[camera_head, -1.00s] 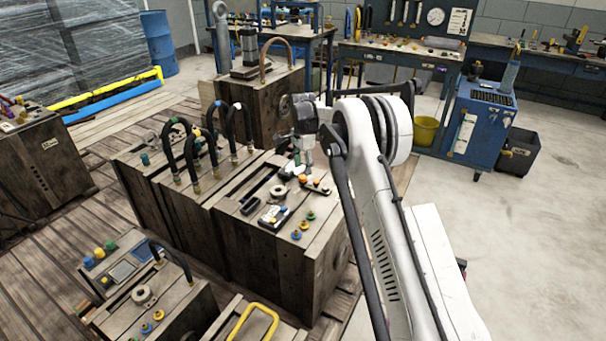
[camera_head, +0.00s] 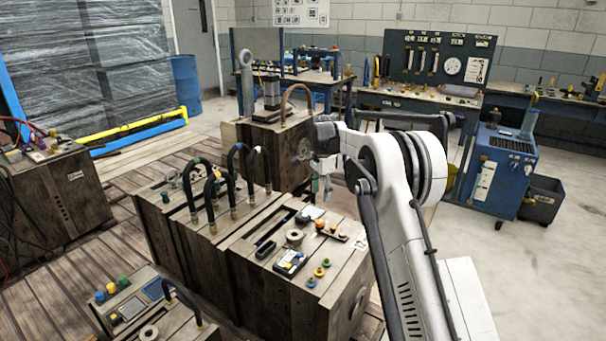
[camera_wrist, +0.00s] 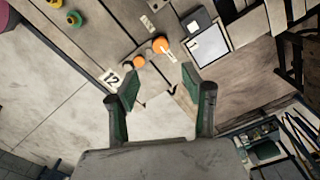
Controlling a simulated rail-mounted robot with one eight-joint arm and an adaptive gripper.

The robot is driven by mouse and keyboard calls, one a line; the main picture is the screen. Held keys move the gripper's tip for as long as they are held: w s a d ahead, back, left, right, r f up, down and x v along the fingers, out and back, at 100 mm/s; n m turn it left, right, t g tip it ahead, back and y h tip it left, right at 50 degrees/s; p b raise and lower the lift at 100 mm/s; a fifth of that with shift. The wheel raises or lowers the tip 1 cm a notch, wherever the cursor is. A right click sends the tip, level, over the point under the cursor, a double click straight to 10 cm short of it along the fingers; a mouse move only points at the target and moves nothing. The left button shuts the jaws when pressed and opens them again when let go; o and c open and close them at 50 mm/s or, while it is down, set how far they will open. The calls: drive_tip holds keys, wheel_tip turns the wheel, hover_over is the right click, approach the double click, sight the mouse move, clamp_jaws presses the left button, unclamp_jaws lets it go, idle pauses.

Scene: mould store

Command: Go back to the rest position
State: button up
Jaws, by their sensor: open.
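My gripper (camera_wrist: 158,88) is open and empty in the wrist view, its two green-padded fingers apart. Between and beyond the fingertips lie the edge of a wooden mould box and the pale floor. In the head view my gripper (camera_head: 322,186) hangs at the end of my white arm, beside the back right corner of the middle mould box (camera_head: 320,285). On that box are orange knobs (camera_head: 321,224), which also show in the wrist view (camera_wrist: 160,45).
Black hoses (camera_head: 237,170) arch above the neighbouring box. A taller box with a metal cylinder (camera_head: 272,92) stands behind. A blue cabinet (camera_head: 502,168) and a dark bin (camera_head: 541,198) stand at right. Open floor lies on the right.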

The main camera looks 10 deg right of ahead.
drive_tip(key=s+r+n+t+p, duration=0.35)
drive_tip(key=s+r+n, duration=0.25)
drive_tip(key=s+r, duration=1.8)
drive_tip(key=s+f+n+t+p, duration=0.2)
drive_tip(key=s+n, duration=0.5)
drive_tip(key=s, duration=2.3)
drive_tip(key=shift+n+t+p, duration=0.3)
drive_tip(key=shift+t+p, duration=0.55)
drive_tip(key=shift+p, duration=0.4)
drive_tip(key=shift+f, duration=0.1)
